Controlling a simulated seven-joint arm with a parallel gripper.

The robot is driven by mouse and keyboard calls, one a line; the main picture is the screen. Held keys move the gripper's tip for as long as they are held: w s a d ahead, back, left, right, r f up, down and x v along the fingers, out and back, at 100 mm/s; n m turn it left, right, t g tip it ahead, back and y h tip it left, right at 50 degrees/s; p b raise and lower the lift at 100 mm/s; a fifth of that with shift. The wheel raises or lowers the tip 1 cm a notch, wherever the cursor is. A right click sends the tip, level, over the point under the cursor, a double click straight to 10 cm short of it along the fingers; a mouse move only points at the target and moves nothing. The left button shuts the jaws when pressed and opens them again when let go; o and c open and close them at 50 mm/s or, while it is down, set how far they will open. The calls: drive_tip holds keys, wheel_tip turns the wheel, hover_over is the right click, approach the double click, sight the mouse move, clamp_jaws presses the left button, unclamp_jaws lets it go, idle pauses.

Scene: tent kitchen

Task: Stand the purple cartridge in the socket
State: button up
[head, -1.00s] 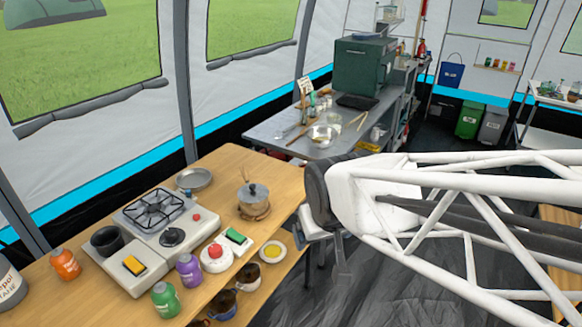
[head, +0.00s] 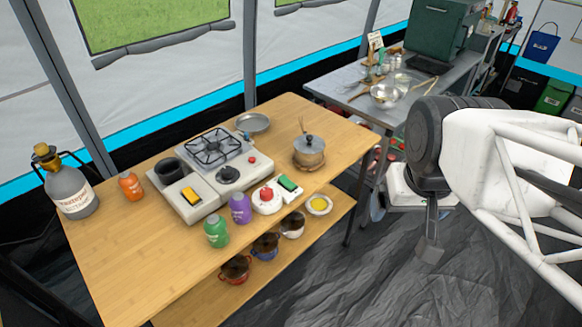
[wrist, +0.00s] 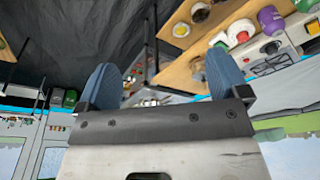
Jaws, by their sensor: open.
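The purple cartridge (head: 240,209) stands upright on the wooden table, close to the front edge of the stove unit. It also shows in the wrist view (wrist: 271,20), at the upper right. A dark, round, open-topped holder (head: 167,171), which looks like the socket, is at the left end of the stove unit (head: 190,209); its inside is too dark to make out. My gripper (wrist: 161,77) is open, with two blue fingers apart and nothing between them. In the head view it hangs right of the table, well away from the cartridge.
Near the purple cartridge stand a green cartridge (head: 216,231) and a red-topped round item (head: 267,199). An orange cartridge (head: 131,186) and a large grey bottle (head: 70,190) are at the left. A pot (head: 309,152) stands at the right. The table's front left is clear.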

drive_tip(key=w+a+f+n, duration=0.1)
drive_tip(key=w+a+f, duration=0.1)
drive_tip(key=w+a, duration=0.55)
drive_tip(key=n+y, duration=0.1)
drive_tip(key=n, duration=0.3)
hover_over(239, 197)
drive_tip(key=s, duration=0.2)
drive_tip(key=s+x, duration=0.1)
drive_tip(key=x, duration=0.4)
drive_tip(key=s+d+x, duration=0.1)
drive_tip(key=x, duration=0.5)
drive_tip(key=s+f+x, duration=0.1)
drive_tip(key=x, duration=0.4)
drive_tip(key=shift+d+f, duration=0.15)
drive_tip(key=shift+d, duration=0.15)
drive_tip(key=shift+f, duration=0.1)
drive_tip(key=shift+x, duration=1.2)
drive_tip(key=shift+w+f, duration=0.1)
drive_tip(key=shift+f, duration=0.05)
drive_tip(key=shift+x, duration=2.45)
drive_tip(key=shift+a, duration=0.15)
